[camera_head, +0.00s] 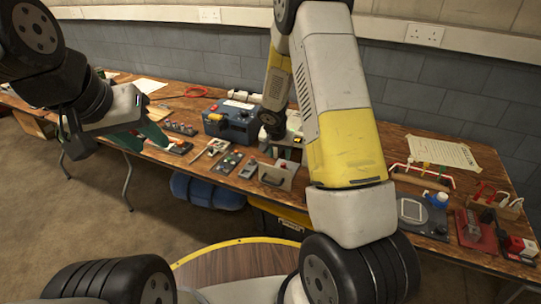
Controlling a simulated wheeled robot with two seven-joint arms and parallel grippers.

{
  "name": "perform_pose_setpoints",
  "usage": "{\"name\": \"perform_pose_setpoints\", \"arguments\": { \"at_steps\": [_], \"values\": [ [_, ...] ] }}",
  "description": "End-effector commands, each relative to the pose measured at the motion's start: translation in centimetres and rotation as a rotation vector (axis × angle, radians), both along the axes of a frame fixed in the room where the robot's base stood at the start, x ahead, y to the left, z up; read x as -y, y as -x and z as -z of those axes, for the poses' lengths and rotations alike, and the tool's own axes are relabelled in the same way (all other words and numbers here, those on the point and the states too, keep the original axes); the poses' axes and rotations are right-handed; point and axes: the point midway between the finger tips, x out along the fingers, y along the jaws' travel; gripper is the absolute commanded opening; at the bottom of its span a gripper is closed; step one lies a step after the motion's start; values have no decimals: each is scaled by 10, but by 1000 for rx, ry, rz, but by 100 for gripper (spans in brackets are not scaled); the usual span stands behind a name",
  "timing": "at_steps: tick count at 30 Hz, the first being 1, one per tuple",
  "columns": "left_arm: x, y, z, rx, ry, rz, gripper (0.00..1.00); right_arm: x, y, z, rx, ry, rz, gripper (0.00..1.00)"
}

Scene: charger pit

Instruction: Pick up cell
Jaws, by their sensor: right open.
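I cannot make out for certain which item is the cell; a dark tray with several small upright pieces (181,128) stands on the wooden workbench. My right arm rises across the middle and bends down over the bench. Its gripper (293,124) is open, beside the blue box, and mostly hidden behind my arm.
The bench (460,178) runs along the wall. A blue box unit (232,122), flat devices (228,163) and a handled metal plate (279,175) crowd its middle. A caddy (422,177), a sheet of paper (438,152) and a red-and-black box (519,247) sit at right.

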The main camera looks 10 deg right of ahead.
Motion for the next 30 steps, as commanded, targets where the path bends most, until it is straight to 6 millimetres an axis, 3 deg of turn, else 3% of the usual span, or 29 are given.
{"name": "perform_pose_setpoints", "arguments": {
  "at_steps": [15, 24, 25, 30],
  "values": [
    [0, 0, 0, 0, 0, 0, 36, 19, -18, 62, -3, 1, 0, 46],
    [0, 0, 0, 0, 0, 0, 36, 20, -21, 67, -1, 0, 0, 46],
    [0, 0, 0, 0, 0, 0, 36, 20, -21, 67, -1, 0, 0, 44],
    [0, 0, 0, 0, 0, 0, 36, 20, -20, 67, -1, 0, 0, 10]
  ]
}}
